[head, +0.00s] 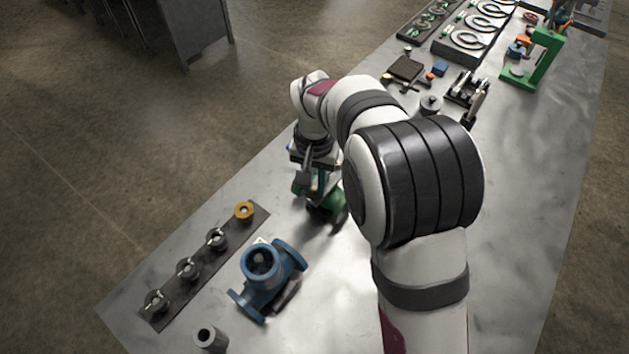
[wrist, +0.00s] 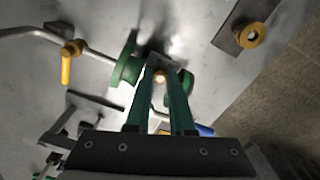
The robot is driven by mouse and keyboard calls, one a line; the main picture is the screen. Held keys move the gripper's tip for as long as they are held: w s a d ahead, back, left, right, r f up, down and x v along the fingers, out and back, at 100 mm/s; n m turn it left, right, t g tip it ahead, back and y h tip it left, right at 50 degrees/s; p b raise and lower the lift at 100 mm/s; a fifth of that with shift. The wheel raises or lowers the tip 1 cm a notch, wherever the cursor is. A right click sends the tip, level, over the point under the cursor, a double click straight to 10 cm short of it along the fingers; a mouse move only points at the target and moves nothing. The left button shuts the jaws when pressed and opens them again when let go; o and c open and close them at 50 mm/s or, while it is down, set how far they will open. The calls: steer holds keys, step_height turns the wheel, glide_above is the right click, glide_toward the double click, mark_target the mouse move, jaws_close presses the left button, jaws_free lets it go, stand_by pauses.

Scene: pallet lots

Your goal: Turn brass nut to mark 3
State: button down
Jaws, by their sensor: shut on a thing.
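A green flanged fitting (head: 328,208) stands on the metal bench, partly hidden behind my arm; its round flange also shows in the wrist view (wrist: 127,66). My gripper (wrist: 160,76) is over this fitting, with its two fingers close together and pointing at it. A small brass piece, seemingly the brass nut (wrist: 158,78), shows between the fingertips, and the gripper is shut on it. In the head view, my gripper (head: 314,184) is at the fitting's top. I cannot make out any numbered marks; the fingers hide much of the nut's surroundings.
A dark strip (head: 202,259) carries several dark collars and a yellow ring (head: 244,211). A blue flanged fitting (head: 264,280) stands beside it, with a grey cylinder (head: 210,339) near the front edge. A yellow lever (wrist: 70,62) on a pipe is near the gripper. A green press (head: 535,60) stands far right.

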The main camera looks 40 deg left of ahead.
mark_target(314, 189)
steer(key=n, duration=0.7)
stand_by(0.6)
steer(key=c, duration=0.8)
jaws_free()
step_height(314, 189, up, 16)
steer(key=shift+f, duration=0.1)
